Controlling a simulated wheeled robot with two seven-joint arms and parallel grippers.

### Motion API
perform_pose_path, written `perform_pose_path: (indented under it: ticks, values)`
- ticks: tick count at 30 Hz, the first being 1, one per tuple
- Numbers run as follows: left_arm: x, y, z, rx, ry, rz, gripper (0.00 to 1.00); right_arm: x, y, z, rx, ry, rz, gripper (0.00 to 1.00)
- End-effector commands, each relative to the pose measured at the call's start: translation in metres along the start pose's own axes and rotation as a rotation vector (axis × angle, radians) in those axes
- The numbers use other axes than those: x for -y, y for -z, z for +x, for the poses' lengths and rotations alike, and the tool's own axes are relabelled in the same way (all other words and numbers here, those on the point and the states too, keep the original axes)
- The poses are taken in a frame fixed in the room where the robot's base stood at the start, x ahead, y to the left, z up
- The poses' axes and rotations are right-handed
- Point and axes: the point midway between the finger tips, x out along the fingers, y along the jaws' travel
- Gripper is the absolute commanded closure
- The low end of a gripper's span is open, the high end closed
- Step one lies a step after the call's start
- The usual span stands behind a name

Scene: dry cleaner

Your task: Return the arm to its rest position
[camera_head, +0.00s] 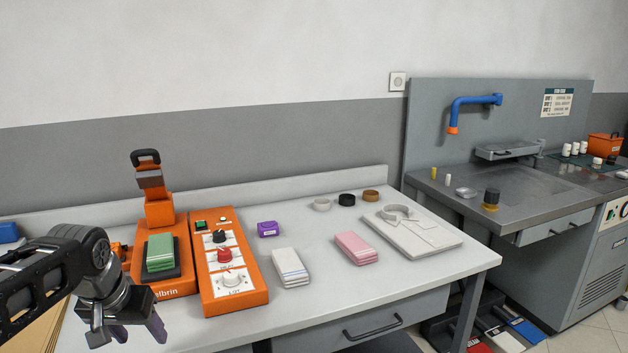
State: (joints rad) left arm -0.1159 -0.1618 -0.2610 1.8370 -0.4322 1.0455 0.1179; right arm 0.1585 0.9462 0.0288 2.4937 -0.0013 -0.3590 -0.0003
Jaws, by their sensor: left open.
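My left arm comes in from the left edge. My left gripper (127,333) is at the lower left, above the front left of the white table (345,298). It points down, its fingers are apart and nothing shows between them. It is in front of the orange press (160,208), whose upper arm is raised. A folded green cloth (160,252) lies on the dark pad of the press. My right gripper is not in view.
An orange control box (229,262) with knobs stands right of the press. White cloths (290,266), pink cloths (356,247), a purple block (268,229) and a folded shirt (412,231) lie on the table. A grey sink counter (470,205) stands at right. The table's front middle is clear.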

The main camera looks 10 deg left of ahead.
Motion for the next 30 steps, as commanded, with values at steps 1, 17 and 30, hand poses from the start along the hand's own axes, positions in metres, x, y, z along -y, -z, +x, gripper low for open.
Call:
perform_pose_path:
  ticks: [1, 17, 30]
  values:
    - [-0.006, 0.0, 0.009, 0.007, -0.006, 0.01, 0.42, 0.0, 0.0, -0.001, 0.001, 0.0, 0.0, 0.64]
    - [-0.127, -0.06, 0.176, 0.12, -0.163, 0.126, 0.42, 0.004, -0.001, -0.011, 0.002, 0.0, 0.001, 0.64]
    - [-0.247, -0.321, 0.303, 0.34, -0.361, 0.02, 0.42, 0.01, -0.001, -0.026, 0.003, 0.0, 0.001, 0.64]
